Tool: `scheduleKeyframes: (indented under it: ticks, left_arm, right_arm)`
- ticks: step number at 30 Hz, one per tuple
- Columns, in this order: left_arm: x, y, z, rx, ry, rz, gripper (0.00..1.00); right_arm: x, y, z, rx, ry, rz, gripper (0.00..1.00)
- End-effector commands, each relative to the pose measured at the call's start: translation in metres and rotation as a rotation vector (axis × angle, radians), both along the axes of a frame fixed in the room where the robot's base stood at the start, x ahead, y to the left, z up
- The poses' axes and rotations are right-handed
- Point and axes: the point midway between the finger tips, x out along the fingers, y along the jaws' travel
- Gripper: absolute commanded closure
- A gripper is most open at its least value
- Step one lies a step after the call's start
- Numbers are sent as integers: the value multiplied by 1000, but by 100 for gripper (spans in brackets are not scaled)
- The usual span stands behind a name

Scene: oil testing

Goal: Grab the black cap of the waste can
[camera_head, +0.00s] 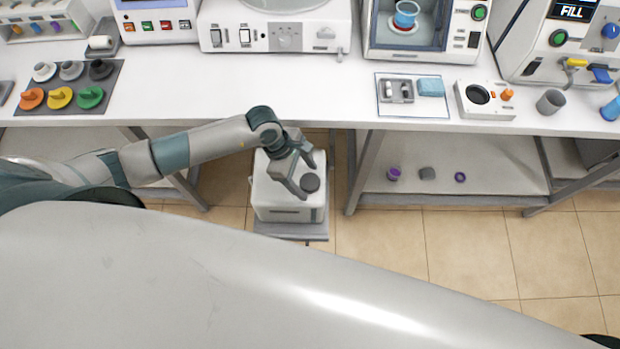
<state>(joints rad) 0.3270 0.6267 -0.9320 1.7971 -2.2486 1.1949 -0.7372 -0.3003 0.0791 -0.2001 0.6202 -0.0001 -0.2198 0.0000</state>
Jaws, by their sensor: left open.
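The white waste can (273,208) stands on a low grey platform on the floor, under the bench's front edge. Its round black cap (310,183) shows on top of the can, toward the right side. My left gripper (306,180) reaches in from the left above the can. Its two fingers are spread, one at the near left of the cap and one at the far side. I cannot tell whether either finger touches the cap. My right gripper is not in view.
The white bench (180,95) runs above and behind the can, with instruments along its back. A bench leg (366,172) stands right of the can. A lower shelf (500,182) holds small purple and grey parts. Tiled floor (385,245) is clear at the right.

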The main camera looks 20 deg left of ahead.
Motion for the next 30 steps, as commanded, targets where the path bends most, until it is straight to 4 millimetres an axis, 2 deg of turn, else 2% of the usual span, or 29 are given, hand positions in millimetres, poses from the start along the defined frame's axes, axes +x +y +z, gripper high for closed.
scheduleKeyframes:
  ticks: [14, 19, 20, 30]
  left_arm:
    - [0, 0, -1, 0, 0, 0, 32]
    - [0, 0, -1, 0, 0, 0, 70]
    - [0, 0, -1, 0, 0, 0, 75]
    - [0, 0, 0, 0, 0, -1, 75]
  right_arm:
    - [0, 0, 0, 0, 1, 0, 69]
    - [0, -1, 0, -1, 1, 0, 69]
    - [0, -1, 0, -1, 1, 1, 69]
    - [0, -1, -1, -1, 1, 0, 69]
